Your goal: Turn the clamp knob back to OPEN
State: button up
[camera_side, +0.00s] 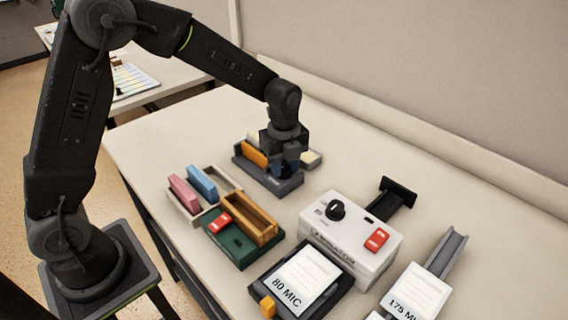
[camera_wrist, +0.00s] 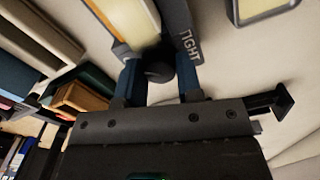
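The clamp is a dark grey fixture (camera_side: 266,180) on the table, with an orange block (camera_side: 254,155) and a pale block (camera_side: 311,158) at it. In the wrist view its grey strip bears the word TIGHT (camera_wrist: 190,45). The round black clamp knob (camera_wrist: 159,66) shows between my blue fingertips. My gripper (camera_side: 284,168) points down over the fixture. In the wrist view my gripper (camera_wrist: 159,75) has one finger on each side of the knob, both seeming to touch it. The knob is hidden in the side view. Its pointer and any OPEN mark cannot be seen.
A white machine (camera_side: 345,243) with a black dial (camera_side: 335,210) and red switch (camera_side: 377,239) stands to the right. A pale tray (camera_side: 184,208) with pink and blue blocks and a green base (camera_side: 236,248) with a wooden box stand in front. Black 80 MIC tray (camera_side: 262,302) is nearer.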

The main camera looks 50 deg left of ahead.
jog(key=c, duration=0.4)
jog(key=shift+n, duration=0.3)
jog(key=n, duration=0.3)
jog(key=shift+n, duration=2)
jog(key=o, duration=0.9)
